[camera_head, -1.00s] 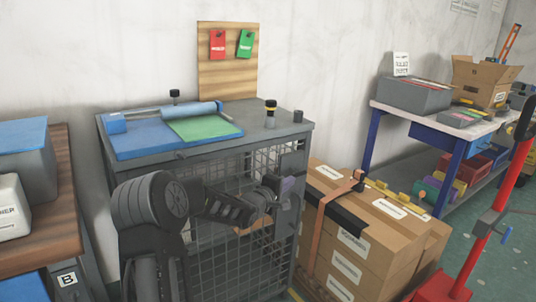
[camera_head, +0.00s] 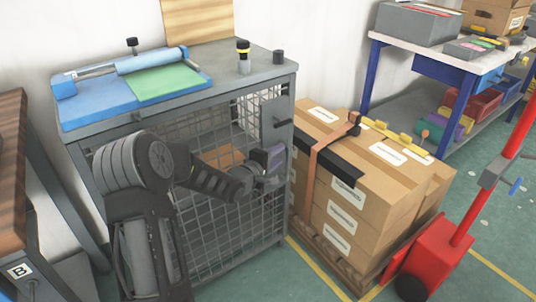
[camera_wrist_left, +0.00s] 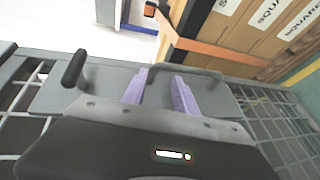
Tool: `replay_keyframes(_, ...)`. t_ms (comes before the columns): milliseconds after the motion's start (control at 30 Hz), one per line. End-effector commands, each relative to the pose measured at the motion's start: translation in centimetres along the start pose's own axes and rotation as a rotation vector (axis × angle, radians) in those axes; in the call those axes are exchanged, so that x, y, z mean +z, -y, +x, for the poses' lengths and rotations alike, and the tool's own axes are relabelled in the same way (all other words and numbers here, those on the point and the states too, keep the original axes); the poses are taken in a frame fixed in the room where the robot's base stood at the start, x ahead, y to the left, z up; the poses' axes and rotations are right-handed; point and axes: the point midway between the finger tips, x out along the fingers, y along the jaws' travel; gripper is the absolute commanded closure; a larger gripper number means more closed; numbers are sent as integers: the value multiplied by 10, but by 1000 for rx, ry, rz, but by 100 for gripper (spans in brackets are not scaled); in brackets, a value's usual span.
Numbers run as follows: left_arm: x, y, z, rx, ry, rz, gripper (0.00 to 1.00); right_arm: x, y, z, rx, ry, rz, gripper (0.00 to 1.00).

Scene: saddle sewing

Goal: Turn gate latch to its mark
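The gate latch (camera_head: 283,122) is a dark lever on a grey plate at the right edge of the mesh cage's front, in the head view. In the left wrist view, a black lever (camera_wrist_left: 75,68), which looks like the latch, stands left of my fingers. My left gripper (camera_head: 274,156) is below the latch, close to the gate. I cannot make out the latch's mark. My right gripper is not in view.
The cage top (camera_head: 222,65) holds a blue mat (camera_head: 90,103), a green sheet (camera_head: 165,82) and small dark posts. Strapped cartons (camera_head: 365,190) stand close to the cage's right. A red pallet jack (camera_head: 440,255) stands farther right. A wooden-topped bench (camera_head: 12,150) is at left.

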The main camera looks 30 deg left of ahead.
Motion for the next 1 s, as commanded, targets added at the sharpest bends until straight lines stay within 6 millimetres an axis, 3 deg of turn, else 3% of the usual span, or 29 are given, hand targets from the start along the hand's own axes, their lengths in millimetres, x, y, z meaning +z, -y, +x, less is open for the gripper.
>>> replay_keyframes(100, -1, -3, -16, 5, -2, 1, 65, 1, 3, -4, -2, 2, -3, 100)
replay_keyframes(500, 3, 0, -47, 12, 5, 5, 65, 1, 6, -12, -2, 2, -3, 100)
replay_keyframes(1000, 4, 1, -52, 12, 8, 4, 65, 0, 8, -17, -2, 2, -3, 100)
